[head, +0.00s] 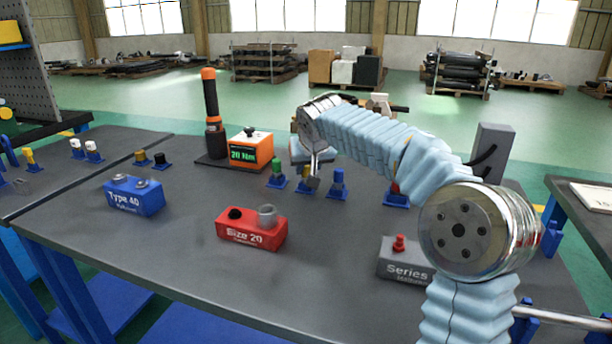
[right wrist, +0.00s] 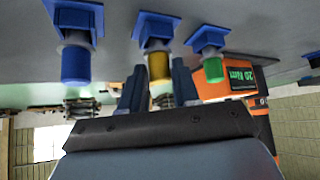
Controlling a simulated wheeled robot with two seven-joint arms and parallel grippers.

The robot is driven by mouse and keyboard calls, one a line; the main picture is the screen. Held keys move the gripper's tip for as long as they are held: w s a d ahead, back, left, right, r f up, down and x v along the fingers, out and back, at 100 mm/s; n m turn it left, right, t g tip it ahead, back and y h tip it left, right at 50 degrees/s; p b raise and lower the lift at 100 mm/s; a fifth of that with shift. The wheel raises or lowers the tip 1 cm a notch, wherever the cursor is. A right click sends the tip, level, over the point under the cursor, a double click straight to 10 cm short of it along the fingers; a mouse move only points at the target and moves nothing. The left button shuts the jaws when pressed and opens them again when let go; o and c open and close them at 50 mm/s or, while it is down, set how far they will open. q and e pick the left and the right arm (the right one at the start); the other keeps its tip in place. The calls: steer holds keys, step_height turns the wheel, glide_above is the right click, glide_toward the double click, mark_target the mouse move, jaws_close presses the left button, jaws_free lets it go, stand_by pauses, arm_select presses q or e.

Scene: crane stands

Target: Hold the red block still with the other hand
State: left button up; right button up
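The red block (head: 252,230), marked "Size 20", sits on the dark table, left of centre in the head view. Its top carries a black round part (head: 235,213) and a grey cylinder (head: 267,215). My right gripper (head: 313,182) is behind and right of the block, well apart from it, among the small coloured pieces. In the right wrist view its two fingers (right wrist: 158,85) stand apart on either side of a yellow piece (right wrist: 159,66) in a blue stand. I cannot tell whether they touch it. My left gripper is in neither view.
Green (head: 277,167) and blue (head: 337,178) pieces in stands flank the yellow one. A blue block (head: 134,196) stands left, a grey block (head: 404,260) right. An orange box (head: 250,150) and an upright tool (head: 212,115) stand behind. The table before the red block is clear.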

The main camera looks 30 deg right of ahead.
mark_target(307, 167)
jaws_close()
steer(key=shift+r+p, duration=0.35)
steer(key=shift+r, duration=2.05)
